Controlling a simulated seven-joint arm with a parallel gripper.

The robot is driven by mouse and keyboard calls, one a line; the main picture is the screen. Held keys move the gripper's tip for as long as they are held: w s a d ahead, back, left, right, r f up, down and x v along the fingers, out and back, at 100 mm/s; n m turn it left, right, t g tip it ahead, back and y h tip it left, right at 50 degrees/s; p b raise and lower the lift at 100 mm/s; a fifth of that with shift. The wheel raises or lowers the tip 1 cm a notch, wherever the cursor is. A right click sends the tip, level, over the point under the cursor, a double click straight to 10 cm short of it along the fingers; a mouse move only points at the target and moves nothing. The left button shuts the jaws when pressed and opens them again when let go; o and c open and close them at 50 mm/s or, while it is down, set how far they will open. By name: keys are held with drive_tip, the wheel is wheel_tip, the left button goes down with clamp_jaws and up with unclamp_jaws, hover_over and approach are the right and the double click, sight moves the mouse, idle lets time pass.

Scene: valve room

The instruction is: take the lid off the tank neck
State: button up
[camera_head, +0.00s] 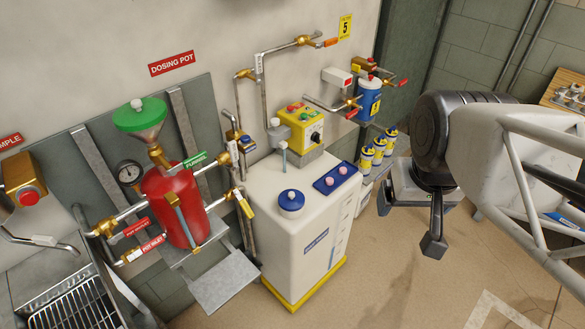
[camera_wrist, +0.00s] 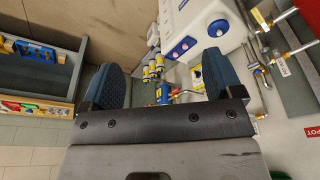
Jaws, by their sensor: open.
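The white tank (camera_head: 300,235) stands on a yellow base in the middle of the head view. A round blue lid (camera_head: 291,200) with a pale knob sits on its top, near the front; whether the neck beneath shows is unclear. The tank (camera_wrist: 205,12) and the lid (camera_wrist: 217,28) also show at the top of the wrist view. My gripper (camera_head: 433,243) hangs to the right of the tank, apart from it. In the wrist view, my gripper (camera_wrist: 160,82) has its two dark pads wide apart, with nothing held between them.
A yellow control box (camera_head: 301,125) and pipes stand behind. A red dosing pot (camera_head: 172,205) with a green top is left. Floor in front is clear.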

drive_tip(key=shift+o, duration=1)
drive_tip(key=shift+w, duration=0.1)
drive_tip(key=g, duration=0.3)
hover_over(291, 194)
drive_tip(key=f, duration=2.7)
drive_tip(key=shift+d+f, duration=0.15)
drive_tip(key=shift+d, duration=0.1)
drive_tip(key=shift+w+a+f, duration=0.15)
drive_tip(key=shift+a+f, duration=0.1)
drive_tip(key=shift+f, duration=0.2)
